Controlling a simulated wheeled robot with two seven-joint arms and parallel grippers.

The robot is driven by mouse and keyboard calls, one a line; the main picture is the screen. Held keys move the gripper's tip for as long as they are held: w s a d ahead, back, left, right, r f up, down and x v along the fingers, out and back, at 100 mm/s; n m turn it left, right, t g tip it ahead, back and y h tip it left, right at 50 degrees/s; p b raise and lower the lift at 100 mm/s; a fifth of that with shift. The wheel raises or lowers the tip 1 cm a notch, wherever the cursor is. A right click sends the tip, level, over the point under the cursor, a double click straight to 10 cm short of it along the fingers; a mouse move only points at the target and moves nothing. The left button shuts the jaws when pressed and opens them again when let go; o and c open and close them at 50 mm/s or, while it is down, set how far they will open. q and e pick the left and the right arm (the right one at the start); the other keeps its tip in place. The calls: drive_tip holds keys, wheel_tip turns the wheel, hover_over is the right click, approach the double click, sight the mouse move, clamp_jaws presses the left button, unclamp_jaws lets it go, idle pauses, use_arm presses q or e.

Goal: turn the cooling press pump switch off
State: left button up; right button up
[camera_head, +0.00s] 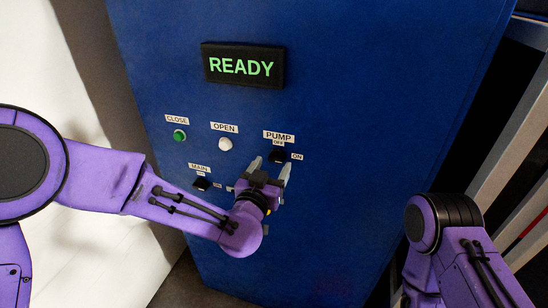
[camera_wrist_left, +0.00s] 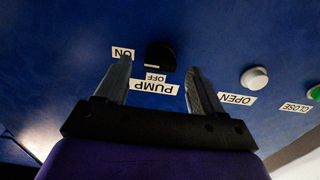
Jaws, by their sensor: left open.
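The pump switch (camera_head: 278,156) is a small black knob on the blue cabinet, below its PUMP label (camera_head: 278,136). An OFF label is above it and an ON label (camera_head: 297,157) to its right. In the left wrist view, upside down, the knob (camera_wrist_left: 160,56) shows between and slightly beyond the fingertips of the open gripper (camera_wrist_left: 160,67), nothing held. My right arm shows at the right; its gripper is out of view.
A READY display (camera_head: 242,66) is above. A green CLOSE button (camera_head: 180,135) and a white OPEN button (camera_head: 225,144) sit left of the pump switch. The black MAIN switch (camera_head: 201,184) is lower left, near my left forearm. The panel's right side is clear.

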sight(277, 158)
use_arm(q)
drive_tip(key=shift+x, duration=1.3)
drive_tip(key=c, duration=1.1)
drive_tip(key=shift+o, duration=0.2)
